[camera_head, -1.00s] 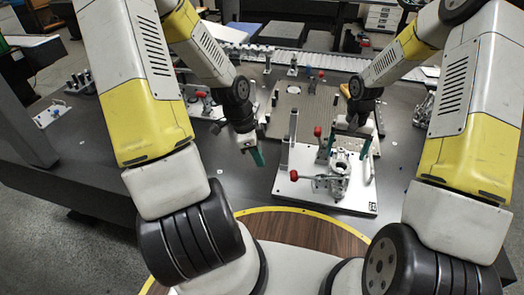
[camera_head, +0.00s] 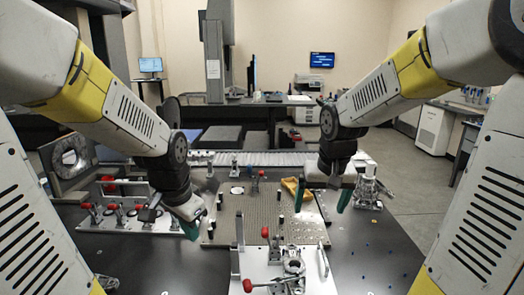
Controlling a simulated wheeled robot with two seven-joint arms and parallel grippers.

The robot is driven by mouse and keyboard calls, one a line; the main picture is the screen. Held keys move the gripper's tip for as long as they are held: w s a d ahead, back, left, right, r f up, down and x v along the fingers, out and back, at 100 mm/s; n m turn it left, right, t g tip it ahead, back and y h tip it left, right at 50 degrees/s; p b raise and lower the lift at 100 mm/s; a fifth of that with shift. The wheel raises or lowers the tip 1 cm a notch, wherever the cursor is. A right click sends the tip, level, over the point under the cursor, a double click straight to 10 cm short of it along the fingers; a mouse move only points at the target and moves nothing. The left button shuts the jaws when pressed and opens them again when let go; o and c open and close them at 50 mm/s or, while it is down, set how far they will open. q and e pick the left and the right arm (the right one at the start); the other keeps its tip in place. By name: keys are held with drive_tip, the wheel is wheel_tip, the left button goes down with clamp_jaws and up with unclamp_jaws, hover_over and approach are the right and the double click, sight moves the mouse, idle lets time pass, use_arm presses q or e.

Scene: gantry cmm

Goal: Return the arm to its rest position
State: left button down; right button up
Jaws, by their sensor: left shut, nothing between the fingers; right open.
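My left arm comes in from the left and its gripper (camera_head: 190,226) hangs over the dark table, left of the perforated plate. Its green fingertips are together with nothing between them. My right arm comes in from the right and its gripper (camera_head: 337,196) hangs near the plate's right edge. Its green fingers are apart and nothing shows between them. Both grippers point down and look clear of the fixtures, though the exact height above the table cannot be told.
The perforated plate (camera_head: 235,230) bears small posts and a yellow part (camera_head: 290,187). A white fixture plate (camera_head: 262,272) with red-knobbed clamps stands in front. Several clamps (camera_head: 120,216) stand at left, a metal fixture (camera_head: 368,190) at right. The table's right front (camera_head: 375,260) is mostly clear.

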use_arm(q)
drive_tip(key=s+d+r+n+t+h, duration=0.2)
drive_tip(key=s+r+n, duration=0.4)
drive_tip(key=s+r, duration=0.2)
wheel_tip(320, 180, up, 3)
drive_tip(key=shift+s+d+f+t, duration=0.1)
drive_tip(key=shift+s+d+t, duration=0.05)
drive_tip(key=shift+d+t, duration=0.25)
use_arm(e)
drive_tip(key=s+r+t+y, duration=0.1)
drive_tip(key=s+r, duration=0.2)
drive_tip(key=s, duration=0.4)
drive_tip(key=s+r+t, duration=0.1)
drive_tip(key=s+r, duration=0.3)
drive_tip(key=s, duration=0.3)
drive_tip(key=shift+a+t+y, duration=0.25)
drive_tip(key=shift+t+y, duration=0.15)
